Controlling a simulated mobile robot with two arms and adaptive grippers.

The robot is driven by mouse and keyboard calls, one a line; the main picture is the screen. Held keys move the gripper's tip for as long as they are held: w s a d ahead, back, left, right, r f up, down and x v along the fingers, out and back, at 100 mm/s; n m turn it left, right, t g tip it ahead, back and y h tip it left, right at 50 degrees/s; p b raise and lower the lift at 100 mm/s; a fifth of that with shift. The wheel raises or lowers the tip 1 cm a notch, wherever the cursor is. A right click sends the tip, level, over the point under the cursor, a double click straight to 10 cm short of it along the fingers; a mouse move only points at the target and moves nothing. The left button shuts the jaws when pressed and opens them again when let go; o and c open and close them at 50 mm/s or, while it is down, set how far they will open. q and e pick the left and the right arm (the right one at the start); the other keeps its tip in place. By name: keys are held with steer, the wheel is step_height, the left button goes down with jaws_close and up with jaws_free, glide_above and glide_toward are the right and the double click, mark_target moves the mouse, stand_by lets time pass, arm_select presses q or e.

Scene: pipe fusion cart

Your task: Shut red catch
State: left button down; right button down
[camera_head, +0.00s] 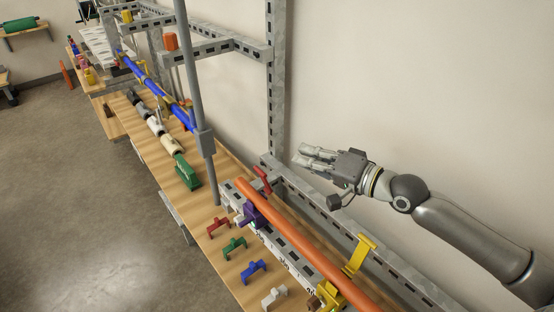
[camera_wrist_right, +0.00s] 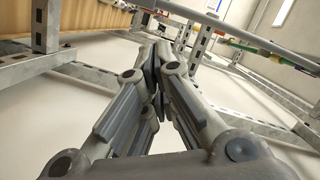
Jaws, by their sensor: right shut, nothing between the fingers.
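A small red catch (camera_head: 262,180) stands up tilted behind the orange pipe (camera_head: 300,237), near the purple clamp (camera_head: 256,213) and the foot of the steel post. It looks raised, but its hinge is hidden behind the pipe. My right gripper (camera_head: 303,156) is shut and empty, above and to the right of the red catch, apart from it and near the wall. In the right wrist view its fingers (camera_wrist_right: 158,68) meet and no red catch can be made out. My left gripper is not in view.
A yellow clamp (camera_head: 360,255) stands open farther along the pipe. Steel posts (camera_head: 276,80) and rails flank the gripper. Red (camera_head: 218,226), green, blue and white brackets lie on the wooden bench (camera_head: 222,268). A grey upright (camera_head: 203,140) rises left of the catch.

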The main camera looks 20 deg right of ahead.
mark_target(264, 181)
steer(key=w+a+f+p, duration=0.2)
steer(key=w+a+p, duration=0.1)
steer(key=a, duration=0.3)
steer(key=shift+f+p, duration=0.3)
steer(key=shift+p, duration=0.05)
steer(key=shift+w, duration=0.1)
